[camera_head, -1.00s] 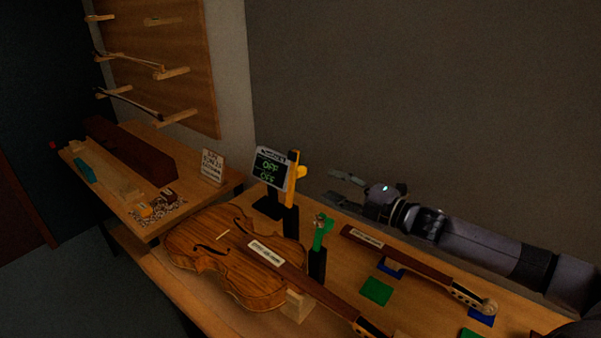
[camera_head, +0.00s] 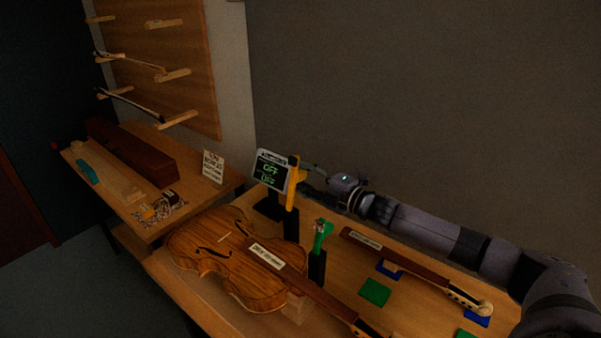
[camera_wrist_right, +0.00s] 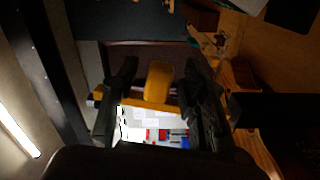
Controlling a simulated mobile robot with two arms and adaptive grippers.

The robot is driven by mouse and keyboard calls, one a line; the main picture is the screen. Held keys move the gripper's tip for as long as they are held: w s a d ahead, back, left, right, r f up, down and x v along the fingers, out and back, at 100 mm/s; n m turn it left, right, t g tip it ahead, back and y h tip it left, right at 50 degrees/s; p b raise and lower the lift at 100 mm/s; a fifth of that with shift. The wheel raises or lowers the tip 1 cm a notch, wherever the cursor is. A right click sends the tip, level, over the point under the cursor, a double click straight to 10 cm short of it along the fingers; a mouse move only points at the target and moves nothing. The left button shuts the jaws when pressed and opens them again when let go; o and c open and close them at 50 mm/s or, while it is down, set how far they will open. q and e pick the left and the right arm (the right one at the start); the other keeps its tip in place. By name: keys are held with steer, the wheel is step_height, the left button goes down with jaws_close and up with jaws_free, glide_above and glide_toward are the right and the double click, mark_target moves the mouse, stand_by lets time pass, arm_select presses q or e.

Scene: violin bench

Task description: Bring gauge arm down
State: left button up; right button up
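The gauge has a tilted display (camera_head: 271,170) with green text that seems to read OFF twice. Beside it stands the yellow gauge arm (camera_head: 292,185), upright on a dark post. My right gripper (camera_head: 310,180) is at the arm's right side, its fingers near the upper part. In the right wrist view the yellow knob (camera_wrist_right: 158,82) lies between the two dark fingers, with a gap visible on each side, so the gripper (camera_wrist_right: 158,92) looks open around it. A yellow bar (camera_wrist_right: 145,104) crosses near the fingers. My left gripper is not in view.
A violin (camera_head: 235,255) lies on the bench in front of the gauge. A green clamp-like piece (camera_head: 321,232) on a dark post stands right of it. A loose neck (camera_head: 400,262) and a green pad (camera_head: 375,292) lie below my right arm. A wall is behind.

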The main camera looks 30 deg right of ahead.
steer(key=shift+w+a, duration=0.25)
steer(key=shift+w, duration=0.25)
jaws_close()
stand_by(0.3)
